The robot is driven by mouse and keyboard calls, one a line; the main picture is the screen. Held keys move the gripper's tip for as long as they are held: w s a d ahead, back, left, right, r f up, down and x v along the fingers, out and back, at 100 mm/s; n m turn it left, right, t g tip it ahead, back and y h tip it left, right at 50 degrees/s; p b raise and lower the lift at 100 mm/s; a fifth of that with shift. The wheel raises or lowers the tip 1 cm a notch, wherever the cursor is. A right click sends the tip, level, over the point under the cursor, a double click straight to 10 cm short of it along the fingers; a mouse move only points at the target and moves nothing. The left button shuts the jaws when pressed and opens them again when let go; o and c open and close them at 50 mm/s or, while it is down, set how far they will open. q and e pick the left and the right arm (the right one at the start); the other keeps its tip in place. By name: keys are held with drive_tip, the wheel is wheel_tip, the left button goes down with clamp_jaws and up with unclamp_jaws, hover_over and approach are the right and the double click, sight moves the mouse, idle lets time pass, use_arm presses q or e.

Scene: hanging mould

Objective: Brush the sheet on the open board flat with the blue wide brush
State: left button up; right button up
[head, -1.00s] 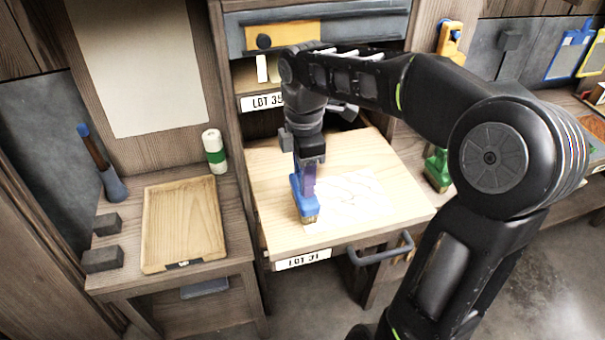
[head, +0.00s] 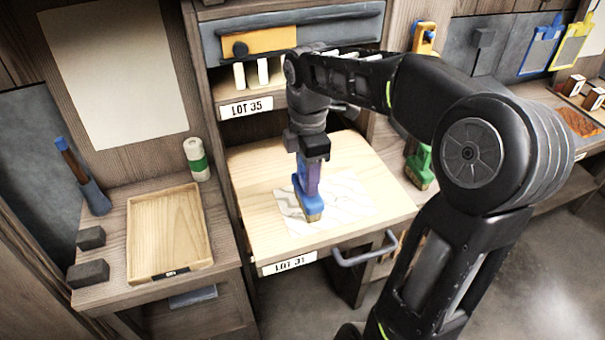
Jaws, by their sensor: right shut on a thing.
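The open board (head: 248,184) is a pale wooden panel pulled out level, with a grey handle at its front. A thin whitish sheet (head: 350,192) with faint wavy lines lies on it. My right gripper (head: 311,160) is shut on the blue wide brush (head: 309,200) and holds it upright, bristles down. The bristles appear to touch the sheet left of its middle. Sheet shows on both sides of the brush, and a small part is hidden behind it. My left gripper is not in view.
A wooden tray (head: 133,235), dark blocks (head: 91,237), a green-banded roll (head: 197,160) and a blue-tipped tool in a holder (head: 95,195) are on the left bench. A green brush (head: 420,165) hangs right of the board.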

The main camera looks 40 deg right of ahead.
drive_tip(key=shift+s+d, duration=0.25)
drive_tip(key=shift+d, duration=0.4)
drive_tip(key=shift+s+d, duration=0.2)
drive_tip(key=shift+d, duration=0.45)
drive_tip(key=shift+d, duration=0.15)
drive_tip(key=shift+s+d+p, duration=0.25)
drive_tip(key=shift+s+d, duration=0.1)
drive_tip(key=shift+d, duration=0.5)
drive_tip(key=shift+s+d+p, duration=0.2)
drive_tip(key=shift+s+d, duration=0.1)
drive_tip(key=shift+d, duration=0.55)
drive_tip(key=shift+s+d+f, duration=0.1)
drive_tip(key=shift+s+d, duration=0.25)
drive_tip(key=shift+d, duration=0.55)
drive_tip(key=shift+s+d+f, duration=0.1)
drive_tip(key=shift+s+d, duration=0.2)
drive_tip(key=shift+d, duration=0.55)
drive_tip(key=shift+d, duration=0.1)
drive_tip(key=d, duration=0.1)
drive_tip(key=s+d, duration=0.1)
drive_tip(key=d, duration=0.1)
drive_tip(key=shift+s+d+r, duration=0.1)
drive_tip(key=shift+s+d, duration=0.05)
drive_tip(key=shift+d, duration=0.1)
